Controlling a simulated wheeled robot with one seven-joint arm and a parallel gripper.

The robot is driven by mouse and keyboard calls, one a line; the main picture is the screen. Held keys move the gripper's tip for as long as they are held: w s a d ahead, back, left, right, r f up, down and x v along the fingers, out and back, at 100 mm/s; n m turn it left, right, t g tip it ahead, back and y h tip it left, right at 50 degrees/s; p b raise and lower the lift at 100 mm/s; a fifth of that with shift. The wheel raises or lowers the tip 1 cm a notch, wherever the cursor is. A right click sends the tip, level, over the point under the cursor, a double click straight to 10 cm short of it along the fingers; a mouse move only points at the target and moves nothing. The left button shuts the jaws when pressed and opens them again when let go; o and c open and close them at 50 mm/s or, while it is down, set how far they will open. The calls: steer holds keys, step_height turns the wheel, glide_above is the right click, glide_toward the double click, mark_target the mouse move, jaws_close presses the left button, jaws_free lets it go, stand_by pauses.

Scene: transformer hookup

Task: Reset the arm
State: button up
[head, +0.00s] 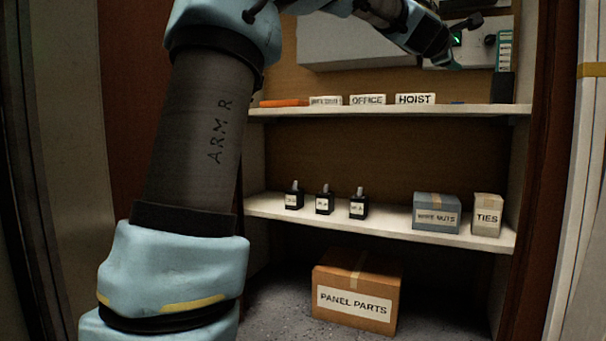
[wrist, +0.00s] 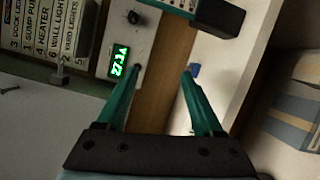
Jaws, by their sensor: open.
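My gripper (wrist: 161,73) shows in the wrist view as two teal fingers, spread apart with nothing between them. In the head view my gripper (head: 455,65) is at the upper right, above the top shelf and in front of the pale panel box; its fingers are small and partly dark there. My arm, marked ARM R, rises at the left and bends over the top of the picture. In the wrist view a lit green display (wrist: 118,60) is beside the left fingertip. A small blue piece (wrist: 195,70) is near the right fingertip, apparently on the shelf.
The top shelf (head: 400,110) bears an orange item (head: 284,103) and signs including OFFICE (head: 367,99) and HOIST (head: 415,98). Below stand three small black items, a WIRE NUTS box (head: 436,213) and a TIES box (head: 487,215). A PANEL PARTS carton (head: 356,292) is on the floor.

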steer(key=s+a+f+m+g+y+p, duration=0.1)
steer(key=a+f+m+g+y+p, duration=0.4)
steer(key=a+f, duration=0.7)
steer(key=s+a+f+m+g+y+p, duration=0.1)
steer(key=s+a+f+m+y+p, duration=0.2)
steer(key=a+f+p, duration=0.6)
steer(key=s+a+f+m+g+y+p, duration=0.25)
steer(key=s+a+f, duration=0.25)
steer(key=s+a, duration=0.55)
steer(key=s+a+f+m+g+y+p, duration=0.25)
steer(key=s+a+f, duration=0.35)
steer(key=s+a, duration=0.45)
step_height(320, 180, up, 38)
steer(key=w+p, duration=0.2)
steer(key=p, duration=3.6)
steer(key=shift+w+a+h, duration=0.2)
steer(key=shift+a+h, duration=0.1)
steer(key=shift+a, duration=0.1)
steer(key=shift+f, duration=0.15)
